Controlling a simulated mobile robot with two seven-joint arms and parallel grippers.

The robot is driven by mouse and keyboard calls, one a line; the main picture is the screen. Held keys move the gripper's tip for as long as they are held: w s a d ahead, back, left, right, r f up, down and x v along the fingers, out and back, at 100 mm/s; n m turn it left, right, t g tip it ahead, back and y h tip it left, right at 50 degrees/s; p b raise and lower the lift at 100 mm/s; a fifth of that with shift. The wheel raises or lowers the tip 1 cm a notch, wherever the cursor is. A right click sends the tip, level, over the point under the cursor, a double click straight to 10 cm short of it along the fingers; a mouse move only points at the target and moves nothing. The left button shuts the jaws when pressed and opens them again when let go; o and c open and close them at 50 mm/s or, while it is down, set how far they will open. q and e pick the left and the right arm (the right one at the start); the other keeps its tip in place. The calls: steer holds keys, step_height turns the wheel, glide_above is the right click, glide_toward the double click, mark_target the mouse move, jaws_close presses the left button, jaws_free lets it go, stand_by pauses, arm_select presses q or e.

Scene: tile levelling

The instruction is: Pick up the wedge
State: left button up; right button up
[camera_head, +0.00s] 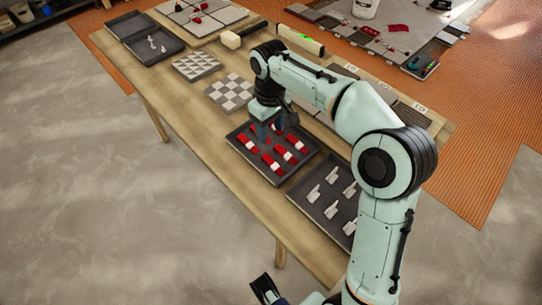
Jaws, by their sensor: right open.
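Several red wedges with pale ends lie in rows in a dark tray (236,146) on the wooden table. My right gripper (268,136) is over the back part of this tray, pointing down, open. It hides part of the tray's back, and I cannot tell whether it touches a wedge. A dark part at the bottom edge looks like my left gripper (266,288), low and away from the table; its fingers are unclear.
A tray (303,205) with several grey clips stands in front on the right. Checkered tile pieces (231,92) and a small open case (152,45) lie farther back. A pale block (230,40) and a level (300,40) are at the table's far side.

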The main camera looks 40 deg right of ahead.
steer(key=b, duration=0.1)
glide_above(268, 159)
steer(key=f, duration=0.6)
steer(key=shift+s+d+f, duration=0.15)
steer(key=shift+d+f, duration=0.05)
steer(key=shift+d, duration=0.15)
steer(key=shift+w+a+f+b, duration=0.15)
steer(key=shift+f+b, duration=0.35)
steer(key=shift+f, duration=1)
steer(key=shift+w+a+f+b, duration=0.15)
steer(key=shift+f+b, duration=0.3)
steer(key=shift+f, duration=1.05)
steer(key=shift+s, duration=0.1)
steer(key=shift+c, duration=0.3)
jaws_close()
